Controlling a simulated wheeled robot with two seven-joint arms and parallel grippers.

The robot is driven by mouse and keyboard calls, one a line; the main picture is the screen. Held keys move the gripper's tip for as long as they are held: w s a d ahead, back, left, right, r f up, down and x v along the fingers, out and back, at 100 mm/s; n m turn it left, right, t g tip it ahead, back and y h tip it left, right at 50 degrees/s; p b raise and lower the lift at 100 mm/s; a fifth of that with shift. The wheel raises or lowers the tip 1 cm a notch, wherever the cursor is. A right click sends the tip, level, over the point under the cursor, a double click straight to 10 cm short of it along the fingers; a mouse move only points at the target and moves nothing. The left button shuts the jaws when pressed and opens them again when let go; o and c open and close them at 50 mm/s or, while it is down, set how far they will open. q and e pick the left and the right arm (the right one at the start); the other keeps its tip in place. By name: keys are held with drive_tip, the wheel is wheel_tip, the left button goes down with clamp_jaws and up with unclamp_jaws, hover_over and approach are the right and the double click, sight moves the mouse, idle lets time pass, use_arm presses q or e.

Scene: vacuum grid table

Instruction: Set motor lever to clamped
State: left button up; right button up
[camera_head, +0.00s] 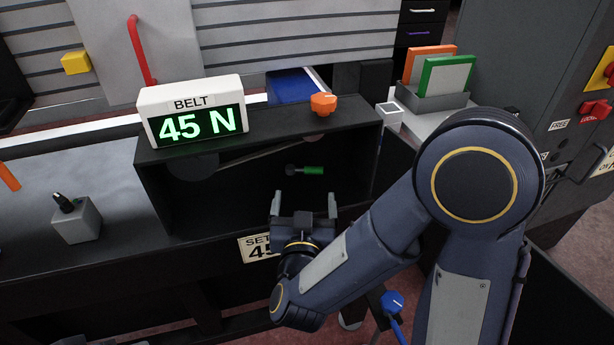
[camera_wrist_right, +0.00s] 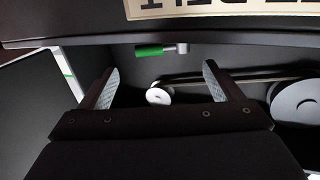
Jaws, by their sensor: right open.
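The motor lever has a green grip (camera_head: 313,170) on a short grey stub and lies sideways inside the dark open compartment under the belt display. It also shows in the right wrist view (camera_wrist_right: 150,51), pointing left from its grey pivot. My right gripper (camera_head: 304,205) is at the compartment's front opening, just below and in front of the lever. Its two fingers are apart and empty, and they do not touch the lever. In the right wrist view the gripper (camera_wrist_right: 165,85) has the lever beyond and between its fingertips. My left gripper is not in view.
The belt display (camera_head: 195,115) reads 45 N. An orange knob (camera_head: 323,103) sits on the compartment's top edge. Belt pulleys (camera_wrist_right: 298,98) are inside the compartment. A set-value label (camera_head: 258,248) is on the front edge. A blue knob (camera_head: 392,302) stands below my right forearm.

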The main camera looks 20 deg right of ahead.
sight(307, 173)
drive_tip(key=shift+w+d+r+h, duration=0.1)
drive_tip(key=shift+w+d+h, duration=0.1)
drive_tip(key=shift+w+h, duration=0.1)
drive_tip(key=x, duration=0.7)
drive_tip(key=shift+a, duration=0.1)
drive_tip(key=shift+c, duration=0.4)
